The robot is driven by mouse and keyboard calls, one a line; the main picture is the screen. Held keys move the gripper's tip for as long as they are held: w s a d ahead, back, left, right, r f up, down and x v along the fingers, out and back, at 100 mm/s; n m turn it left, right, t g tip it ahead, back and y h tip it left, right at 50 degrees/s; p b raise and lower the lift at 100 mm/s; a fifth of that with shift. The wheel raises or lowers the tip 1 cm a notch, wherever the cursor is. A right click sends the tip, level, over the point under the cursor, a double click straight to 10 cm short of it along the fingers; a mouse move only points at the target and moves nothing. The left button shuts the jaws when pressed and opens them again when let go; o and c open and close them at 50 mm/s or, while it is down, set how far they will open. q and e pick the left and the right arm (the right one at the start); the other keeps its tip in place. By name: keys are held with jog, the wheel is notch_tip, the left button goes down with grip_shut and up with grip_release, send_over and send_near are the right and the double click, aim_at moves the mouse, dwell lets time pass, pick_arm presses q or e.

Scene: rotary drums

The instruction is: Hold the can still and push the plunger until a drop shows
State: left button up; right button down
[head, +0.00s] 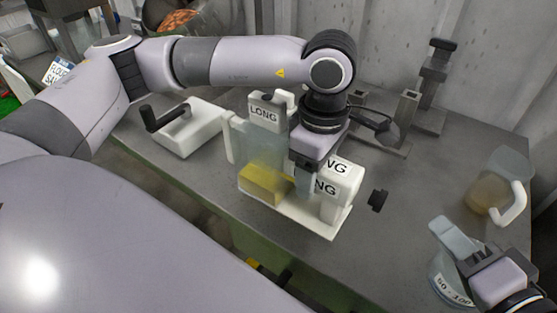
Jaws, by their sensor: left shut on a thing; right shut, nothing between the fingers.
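A white device with several labels ending in "NG" (344,178) stands on the grey table, with an upright "LONG" block (264,112) at its left. A clear vessel holding yellow liquid (262,184) is beside it. I cannot tell which part is the can or the plunger, and no drop shows. My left gripper (304,188) points down between the vessel and the labelled white body, shut on a part of the device; its wrist hides some of the device. My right gripper (440,224) is shut and empty at the lower right, apart from the device.
A small black knob (377,200) lies right of the device. A handled jug (490,192) and a jar labelled "50 - 100" (442,282) are at the right. Metal stands (430,105) are at the back.

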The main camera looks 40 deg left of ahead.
aim_at(380, 201)
dwell(0.6)
jog(key=d, duration=0.4)
jog(key=shift+a, duration=0.1)
jog(key=a, duration=0.8)
jog(key=shift+a, duration=0.4)
jog(key=shift+a, duration=0.1)
dwell(1.9)
jog(key=shift+a, duration=0.35)
jog(key=shift+s+a, duration=0.1)
jog(key=shift+a, duration=1.1)
dwell(1.1)
